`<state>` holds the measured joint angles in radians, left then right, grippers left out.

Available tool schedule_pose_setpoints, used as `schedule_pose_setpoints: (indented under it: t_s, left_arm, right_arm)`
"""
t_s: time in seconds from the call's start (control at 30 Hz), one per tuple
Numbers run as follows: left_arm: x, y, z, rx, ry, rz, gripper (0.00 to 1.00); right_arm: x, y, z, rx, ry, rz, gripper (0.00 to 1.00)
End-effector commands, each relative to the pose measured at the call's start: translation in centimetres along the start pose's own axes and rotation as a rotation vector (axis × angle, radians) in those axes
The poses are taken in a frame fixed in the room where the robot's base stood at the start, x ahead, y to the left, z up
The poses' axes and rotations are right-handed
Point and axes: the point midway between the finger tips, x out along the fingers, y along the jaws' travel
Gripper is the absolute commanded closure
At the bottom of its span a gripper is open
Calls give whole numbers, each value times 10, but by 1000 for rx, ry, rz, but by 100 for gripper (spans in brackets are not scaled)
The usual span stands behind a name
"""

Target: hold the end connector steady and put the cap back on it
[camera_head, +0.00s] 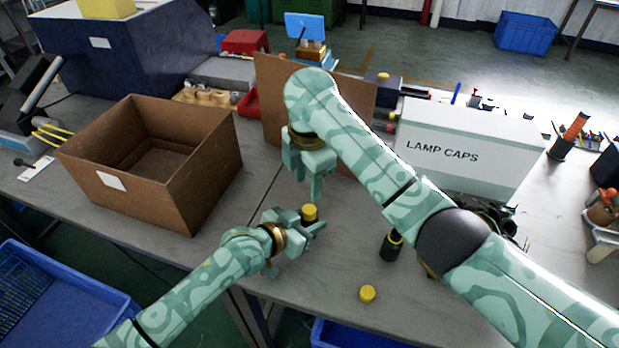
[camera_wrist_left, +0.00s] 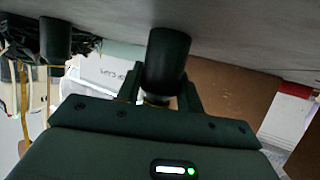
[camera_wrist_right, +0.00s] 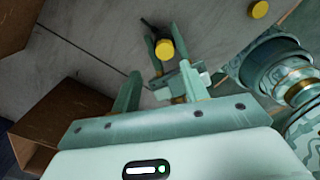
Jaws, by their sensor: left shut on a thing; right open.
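My left gripper (camera_head: 310,223) is shut on a dark cylindrical end connector (camera_wrist_left: 167,60), upright above the table. Its yellow top (camera_head: 309,212) shows above the fingers; I cannot tell whether that is a cap or its own end. It also shows in the right wrist view (camera_wrist_right: 164,49). My right gripper (camera_head: 307,182) is open and empty just above it, fingers pointing down. A loose yellow cap (camera_head: 367,293) lies on the table near the front edge, also in the right wrist view (camera_wrist_right: 260,10). A second dark connector (camera_head: 391,247) stands to the right, partly behind my right arm.
An open cardboard box (camera_head: 205,170) stands at left on the grey table. A white lamp caps box (camera_head: 465,150) stands behind my right arm, with dark cables (camera_head: 497,217) beside it. A brown board (camera_head: 270,100) stands behind my right gripper. Bare table surrounds the loose cap.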

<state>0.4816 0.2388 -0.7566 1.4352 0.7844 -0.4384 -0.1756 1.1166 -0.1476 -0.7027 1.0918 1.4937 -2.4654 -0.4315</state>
Motion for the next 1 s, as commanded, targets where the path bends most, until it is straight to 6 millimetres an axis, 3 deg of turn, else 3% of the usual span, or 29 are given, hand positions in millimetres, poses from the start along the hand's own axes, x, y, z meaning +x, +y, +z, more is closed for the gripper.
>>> schedule_pose_setpoints:
  t_s: [0.1,0.3,0.77,1.0]
  left_arm:
    - [0,0,0,0,-1,0,100]
    - [0,0,0,0,-1,0,100]
    - [0,0,0,0,-1,0,100]
    - [0,0,0,0,-1,0,100]
  right_arm:
    - [-4,-3,1,-319,-3,-11,56]
    - [-6,-6,0,-634,3,-24,56]
    - [-4,-7,0,-691,5,-27,56]
    - [24,-8,0,-690,6,-29,56]
